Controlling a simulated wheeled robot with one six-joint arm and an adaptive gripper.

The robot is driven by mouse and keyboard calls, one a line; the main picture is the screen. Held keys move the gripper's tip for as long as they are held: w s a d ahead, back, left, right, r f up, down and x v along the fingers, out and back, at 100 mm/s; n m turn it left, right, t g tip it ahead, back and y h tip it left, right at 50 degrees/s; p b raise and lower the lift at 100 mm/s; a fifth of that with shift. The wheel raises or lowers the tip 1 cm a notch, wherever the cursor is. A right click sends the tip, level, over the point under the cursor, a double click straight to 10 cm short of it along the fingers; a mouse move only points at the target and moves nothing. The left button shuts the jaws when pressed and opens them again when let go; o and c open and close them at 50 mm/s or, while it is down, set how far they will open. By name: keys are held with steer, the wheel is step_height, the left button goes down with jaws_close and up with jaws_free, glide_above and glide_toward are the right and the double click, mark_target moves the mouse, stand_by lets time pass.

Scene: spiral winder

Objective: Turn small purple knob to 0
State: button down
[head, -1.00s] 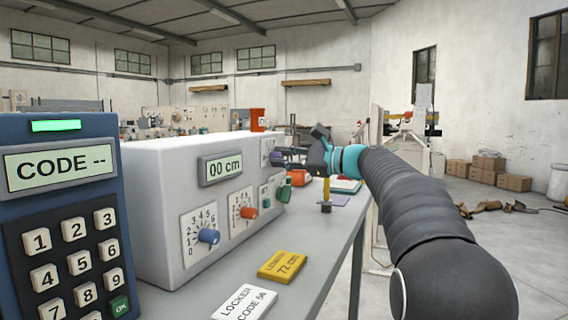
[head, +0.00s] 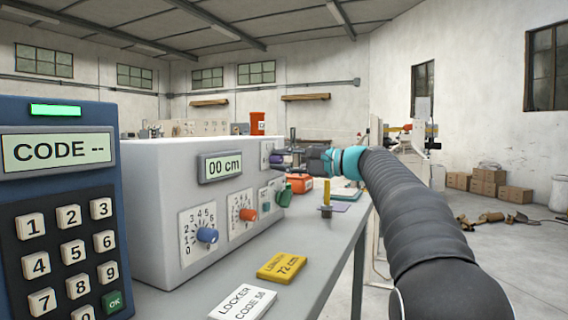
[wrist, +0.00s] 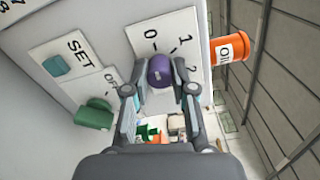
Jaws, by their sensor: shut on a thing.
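The small purple knob (wrist: 160,70) sits on a white dial plate (wrist: 186,28) marked 0, 1 and 2 in the wrist view. My gripper (wrist: 159,76) is shut on the knob, one finger on each side. I cannot tell for sure which number the knob points to. In the head view the knob (head: 276,159) is small, at the far end of the white machine (head: 150,225). My gripper (head: 297,160) reaches it from the right and partly hides that end.
A teal SET button (wrist: 56,66) and a green knob (wrist: 95,115) are beside the dial. An orange container (wrist: 229,47) is close to the gripper's right. Blue (head: 207,235) and orange (head: 249,215) knobs are nearer. The display (head: 221,166) reads 00 cm.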

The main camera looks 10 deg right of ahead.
steer(key=shift+a+f, duration=0.1)
steer(key=c, duration=1)
jaws_free()
steer(key=shift+o, duration=0.2)
steer(key=shift+s+d, duration=0.2)
steer(key=shift+d, duration=0.1)
steer(key=v, duration=1.1)
steer(key=shift+s+d, duration=0.1)
steer(key=shift+d, duration=0.05)
